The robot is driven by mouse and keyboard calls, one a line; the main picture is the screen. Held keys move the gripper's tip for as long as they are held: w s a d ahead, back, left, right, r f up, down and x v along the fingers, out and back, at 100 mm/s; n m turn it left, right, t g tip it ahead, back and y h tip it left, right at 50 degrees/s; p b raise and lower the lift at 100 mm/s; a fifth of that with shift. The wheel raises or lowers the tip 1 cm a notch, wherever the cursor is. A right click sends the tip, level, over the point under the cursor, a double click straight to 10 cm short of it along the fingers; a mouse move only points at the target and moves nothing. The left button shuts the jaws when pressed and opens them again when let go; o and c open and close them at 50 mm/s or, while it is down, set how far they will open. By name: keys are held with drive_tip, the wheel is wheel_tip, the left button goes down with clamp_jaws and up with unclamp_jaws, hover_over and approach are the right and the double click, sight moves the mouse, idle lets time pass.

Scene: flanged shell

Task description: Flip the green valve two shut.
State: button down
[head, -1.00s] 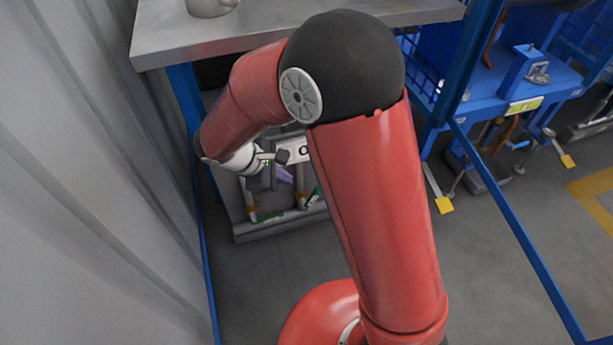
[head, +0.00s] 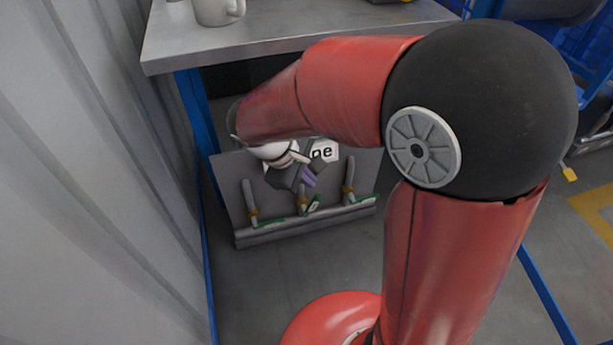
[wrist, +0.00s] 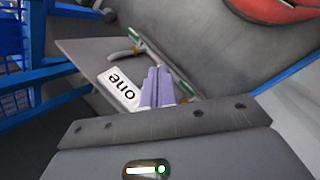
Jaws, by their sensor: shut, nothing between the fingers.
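A grey panel (head: 232,178) under the table carries several upright grey pipes with green-handled valves. The left green handle (head: 270,223) and right green handle (head: 362,199) lie low along the base. The middle green handle (head: 314,205) sits more tilted, with a small pale tag. No "two" label is readable, so I cannot tell for certain which valve is two. My gripper (head: 308,179), with purple fingers, is shut and empty, just above the middle valve; contact is unclear. In the wrist view the shut fingers (wrist: 157,86) hide part of the panel, and one green handle (wrist: 135,35) shows beyond.
A white sign reading "one" (wrist: 122,90) is on the panel beside my fingers. The metal table (head: 290,32) with a mug (head: 217,10) stands above, on blue legs (head: 199,120). A grey corrugated wall (head: 90,180) is close on the left. Floor in front is clear.

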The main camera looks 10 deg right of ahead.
drive_tip(key=w+a+f+m+t+b, duration=0.1)
drive_tip(key=w+f+m+b, duration=0.4)
drive_tip(key=f, duration=0.5)
drive_tip(key=w+a+f+m+t+b, duration=0.1)
drive_tip(key=w+f+m+b, duration=0.3)
drive_tip(key=w+f+m, duration=0.3)
wheel_tip(320, 180, down, 3)
drive_tip(key=shift+r+m+y+b, duration=0.15)
drive_tip(key=shift+m+y+b, duration=0.2)
drive_tip(key=shift+m, duration=0.15)
drive_tip(key=shift+a, duration=0.1)
drive_tip(key=b, duration=0.2)
hover_over(306, 211)
wheel_tip(306, 211, down, 9)
drive_tip(key=shift+a+r, duration=0.1)
drive_tip(key=shift+a, duration=0.05)
drive_tip(key=shift+p, duration=0.3)
